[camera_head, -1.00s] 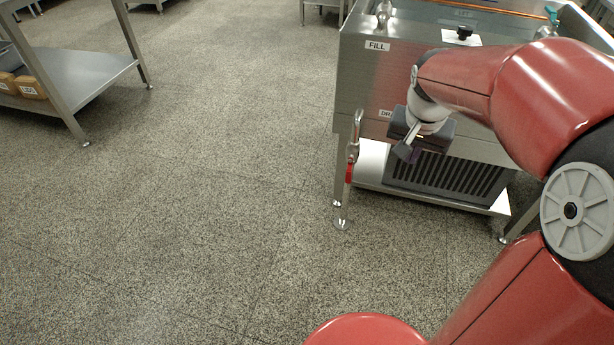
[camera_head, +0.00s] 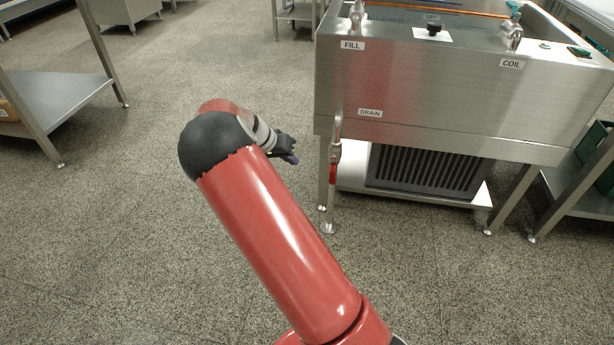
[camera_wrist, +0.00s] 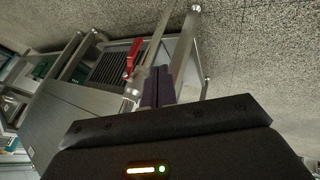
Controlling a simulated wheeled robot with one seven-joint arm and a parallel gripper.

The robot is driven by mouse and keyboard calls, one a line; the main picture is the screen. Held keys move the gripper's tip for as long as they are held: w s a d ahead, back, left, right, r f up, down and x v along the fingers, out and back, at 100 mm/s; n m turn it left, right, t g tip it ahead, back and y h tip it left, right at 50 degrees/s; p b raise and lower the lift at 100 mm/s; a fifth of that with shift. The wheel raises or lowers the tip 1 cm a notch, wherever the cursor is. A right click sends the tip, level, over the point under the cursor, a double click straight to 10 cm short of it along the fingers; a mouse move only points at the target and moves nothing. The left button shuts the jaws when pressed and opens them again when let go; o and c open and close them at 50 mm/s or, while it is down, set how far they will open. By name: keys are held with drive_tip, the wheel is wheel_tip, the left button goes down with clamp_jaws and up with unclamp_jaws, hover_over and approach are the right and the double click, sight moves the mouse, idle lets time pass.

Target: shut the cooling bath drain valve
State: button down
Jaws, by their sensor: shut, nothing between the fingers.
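The cooling bath (camera_head: 430,95) is a steel tank on legs, with a DRAIN label on its front. The drain valve (camera_head: 335,152) is on the pipe at its left front. Its red handle (camera_head: 333,174) points down, roughly in line with the pipe. In the wrist view, the red handle (camera_wrist: 132,56) shows just left of the fingers, with the valve body (camera_wrist: 132,88) below it. My gripper (camera_head: 293,158) is left of the valve in the head view, apart from it. Its dark fingers (camera_wrist: 157,88) are shut and empty.
A black-grilled unit (camera_head: 425,170) sits on the shelf below the bath. Bath legs (camera_head: 324,180) stand close to the valve. A steel shelf table (camera_head: 60,100) is at left and another bench (camera_head: 580,185) at right. Open floor lies between.

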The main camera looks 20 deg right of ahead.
sight(332, 178)
idle(0.3)
drive_tip(key=s+d+f, duration=0.1)
drive_tip(key=d+f, duration=0.7)
drive_tip(key=d, duration=0.1)
drive_tip(key=shift+s+d+b, duration=0.15)
drive_tip(key=shift+s+b, duration=0.15)
drive_tip(key=shift+s, duration=0.05)
drive_tip(key=shift+f, duration=0.15)
